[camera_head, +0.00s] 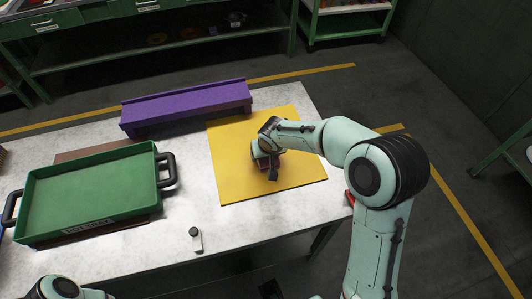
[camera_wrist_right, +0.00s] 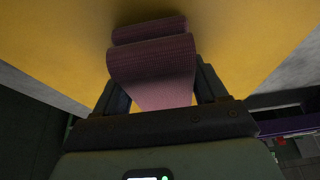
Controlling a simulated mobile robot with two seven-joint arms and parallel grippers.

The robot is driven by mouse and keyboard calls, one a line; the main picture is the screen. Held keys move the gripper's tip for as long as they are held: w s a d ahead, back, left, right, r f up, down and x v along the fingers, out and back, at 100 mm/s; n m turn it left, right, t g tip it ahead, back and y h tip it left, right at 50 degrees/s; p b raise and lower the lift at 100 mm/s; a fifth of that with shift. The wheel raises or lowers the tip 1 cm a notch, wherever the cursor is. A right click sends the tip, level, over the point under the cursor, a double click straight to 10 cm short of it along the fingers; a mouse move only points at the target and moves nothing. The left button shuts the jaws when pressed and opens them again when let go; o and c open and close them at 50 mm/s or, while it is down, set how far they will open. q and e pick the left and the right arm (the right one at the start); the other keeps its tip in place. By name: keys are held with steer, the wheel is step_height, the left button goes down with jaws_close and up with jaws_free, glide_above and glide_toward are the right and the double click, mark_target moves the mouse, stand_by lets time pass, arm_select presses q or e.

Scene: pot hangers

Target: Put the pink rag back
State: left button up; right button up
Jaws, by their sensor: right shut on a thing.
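The pink rag (camera_wrist_right: 152,62) looks like a folded or rolled ribbed cloth in the right wrist view. My right gripper (camera_wrist_right: 160,88) is shut on it, with one finger on each side. In the head view my right gripper (camera_head: 268,168) points down at the yellow mat (camera_head: 230,180), near its middle, and mostly hides the rag. I cannot tell whether the rag touches the mat. My left arm shows only at the bottom left corner of the head view; its gripper is out of view.
A purple rack (camera_head: 188,107) stands along the table's back edge, behind the mat's left part. A green tray (camera_head: 95,160) with black handles is at the left. A small white object with a dark knob (camera_head: 195,240) stands near the front edge. Bare tabletop lies between tray and mat.

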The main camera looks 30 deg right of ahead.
steer(key=shift+f, duration=0.15)
steer(key=o, duration=1.2)
steer(key=shift+r, duration=0.35)
steer(key=v, duration=1.1)
steer(key=shift+s+a+r+p, duration=0.1)
steer(key=shift+s+r+p, duration=0.2)
steer(key=shift+p, duration=0.05)
